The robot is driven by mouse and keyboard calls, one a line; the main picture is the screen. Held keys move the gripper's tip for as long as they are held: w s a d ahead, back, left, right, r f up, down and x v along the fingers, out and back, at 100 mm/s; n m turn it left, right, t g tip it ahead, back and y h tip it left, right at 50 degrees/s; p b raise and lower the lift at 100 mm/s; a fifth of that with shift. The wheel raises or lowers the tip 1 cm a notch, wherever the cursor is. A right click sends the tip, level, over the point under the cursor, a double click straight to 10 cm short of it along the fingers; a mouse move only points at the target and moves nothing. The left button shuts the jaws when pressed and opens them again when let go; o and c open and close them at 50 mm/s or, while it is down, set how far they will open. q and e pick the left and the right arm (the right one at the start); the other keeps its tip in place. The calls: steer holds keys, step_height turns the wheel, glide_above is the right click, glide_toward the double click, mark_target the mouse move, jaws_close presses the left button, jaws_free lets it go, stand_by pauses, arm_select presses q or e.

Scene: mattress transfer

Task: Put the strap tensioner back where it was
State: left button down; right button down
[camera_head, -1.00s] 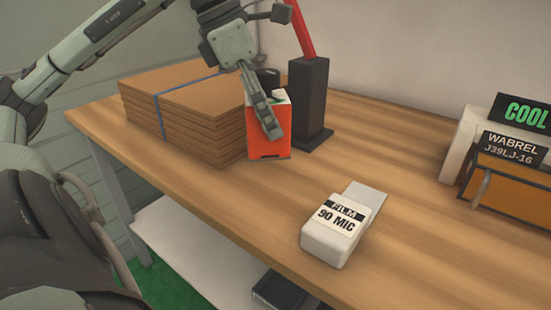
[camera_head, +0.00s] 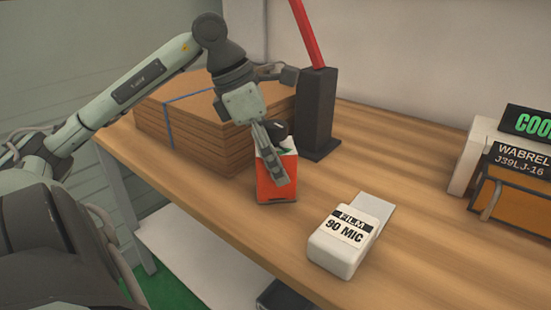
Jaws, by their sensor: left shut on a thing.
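An orange-red boxy thing (camera_head: 266,188) with a pale top and a black round part behind it is in the middle of the head view. I take it for the strap tensioner, but its shape is partly hidden by my fingers. My left gripper (camera_head: 279,176) points down and is shut on it. It is over the wooden table (camera_head: 420,230), in front of the black stand; I cannot tell whether its bottom touches the tabletop. My right gripper is not in view.
A strapped stack of brown cardboard (camera_head: 190,125) lies behind left. A black stand (camera_head: 316,112) with a red bar (camera_head: 305,30) is behind right. A white film dispenser (camera_head: 345,238) sits in front right. Labelled boxes (camera_head: 510,185) stand far right. The table between is clear.

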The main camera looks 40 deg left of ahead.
arm_select(q)
steer(key=c, duration=0.9)
jaws_free()
steer(key=o, duration=0.4)
steer(key=shift+o, duration=0.2)
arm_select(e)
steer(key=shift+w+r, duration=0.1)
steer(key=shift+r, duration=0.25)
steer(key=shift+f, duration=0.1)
